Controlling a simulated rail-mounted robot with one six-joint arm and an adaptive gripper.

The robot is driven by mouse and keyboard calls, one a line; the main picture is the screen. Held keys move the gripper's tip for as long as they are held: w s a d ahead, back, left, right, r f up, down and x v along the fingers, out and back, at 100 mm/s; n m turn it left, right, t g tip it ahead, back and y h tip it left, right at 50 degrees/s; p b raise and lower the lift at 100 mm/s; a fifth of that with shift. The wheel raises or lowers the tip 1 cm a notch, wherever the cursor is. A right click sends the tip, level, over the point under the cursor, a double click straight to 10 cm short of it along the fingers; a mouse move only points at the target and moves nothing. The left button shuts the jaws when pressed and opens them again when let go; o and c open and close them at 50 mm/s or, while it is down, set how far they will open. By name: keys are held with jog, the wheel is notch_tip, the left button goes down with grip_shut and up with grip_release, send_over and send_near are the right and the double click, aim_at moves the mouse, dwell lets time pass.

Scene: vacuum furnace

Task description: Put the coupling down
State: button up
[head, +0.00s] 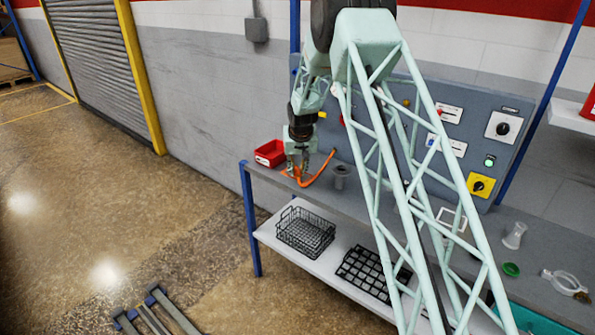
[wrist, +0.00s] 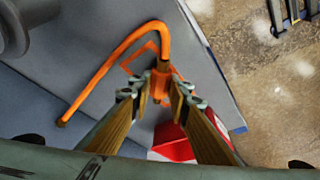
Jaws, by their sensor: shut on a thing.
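The orange coupling (wrist: 160,88), with a curved orange hose (wrist: 100,68) attached, is held between the fingertips of my gripper (wrist: 158,98) in the wrist view. The hose arcs up and over, and its free dark end points to the lower left. An orange outline (wrist: 128,62) is marked on the grey bench top, partly hidden behind the coupling and hose. In the head view my gripper (head: 298,168) is low over the left end of the bench, with the hose (head: 320,170) curving out to its right. I cannot tell whether the coupling touches the bench.
A red bin (head: 270,151) stands close left of my gripper; it also shows in the wrist view (wrist: 178,150). Black wire baskets (head: 305,232) sit on the lower shelf. The control panel (head: 420,100) rises behind the bench.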

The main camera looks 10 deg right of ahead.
jog(key=shift+f, duration=0.1)
jog(key=o, duration=0.8)
jog(key=shift+o, duration=0.2)
jog(key=shift+v, duration=0.85)
jog(key=p+v, duration=0.1)
jog(key=v, duration=0.9)
jog(key=shift+r, duration=0.25)
jog(key=shift+r, duration=0.15)
